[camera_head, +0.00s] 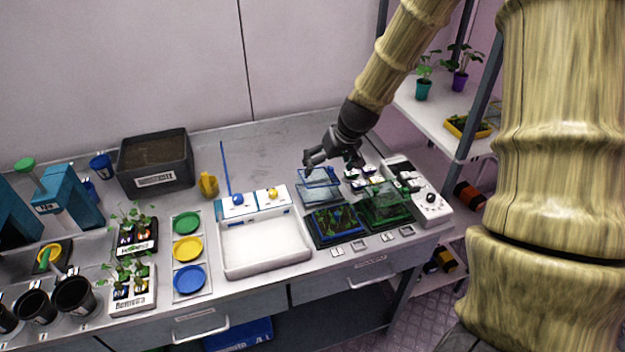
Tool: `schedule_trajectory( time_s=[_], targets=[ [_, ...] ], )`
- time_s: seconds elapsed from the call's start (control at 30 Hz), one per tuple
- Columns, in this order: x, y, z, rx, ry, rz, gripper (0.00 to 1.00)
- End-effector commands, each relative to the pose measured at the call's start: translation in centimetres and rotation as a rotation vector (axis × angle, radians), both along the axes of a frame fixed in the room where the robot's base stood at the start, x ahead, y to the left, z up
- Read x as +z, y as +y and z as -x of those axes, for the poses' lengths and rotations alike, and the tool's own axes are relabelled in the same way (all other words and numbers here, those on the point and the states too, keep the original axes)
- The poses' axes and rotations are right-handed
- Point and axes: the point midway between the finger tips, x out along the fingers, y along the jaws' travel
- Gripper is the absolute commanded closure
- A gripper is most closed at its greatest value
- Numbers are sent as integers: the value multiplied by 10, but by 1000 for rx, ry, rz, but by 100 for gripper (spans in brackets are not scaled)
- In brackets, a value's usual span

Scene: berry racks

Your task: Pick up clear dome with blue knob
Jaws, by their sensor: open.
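A clear, blue-tinted dome (318,191) stands on the bench right of centre, at the back of a group of trays. My gripper (331,170) points down, just above and behind the dome's top in the picture. Its fingers are apart and hold nothing visible. Whether a finger touches the dome cannot be told. A green-tinted clear cover (388,207) stands to the right, and a dark tray with plants (337,223) lies in front.
A white bin (265,262) with a blue and a yellow ball on its back ledge is left of the dome. A white device (431,208) stands at right. A shelf rack (448,119) rises behind. The bench's back middle is mostly clear.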

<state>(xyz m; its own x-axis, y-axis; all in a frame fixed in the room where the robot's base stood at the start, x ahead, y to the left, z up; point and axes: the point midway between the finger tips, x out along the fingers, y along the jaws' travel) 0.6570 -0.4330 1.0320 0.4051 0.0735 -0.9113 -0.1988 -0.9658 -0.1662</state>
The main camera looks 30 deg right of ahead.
Motion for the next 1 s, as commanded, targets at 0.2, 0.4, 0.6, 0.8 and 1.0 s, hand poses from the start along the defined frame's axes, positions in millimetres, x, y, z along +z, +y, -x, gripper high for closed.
schedule_trajectory(
  time_s=[0.2,0.4,0.6,0.8,1.0],
  targets=[
    [-18,-4,-4,-10,3,-3,0],
    [-36,-4,-12,-11,2,-2,0],
    [-47,-2,-18,-8,1,-1,0],
    [-51,-1,-21,-7,1,-1,0],
    [-63,0,-29,-8,3,-2,0]
  ],
)
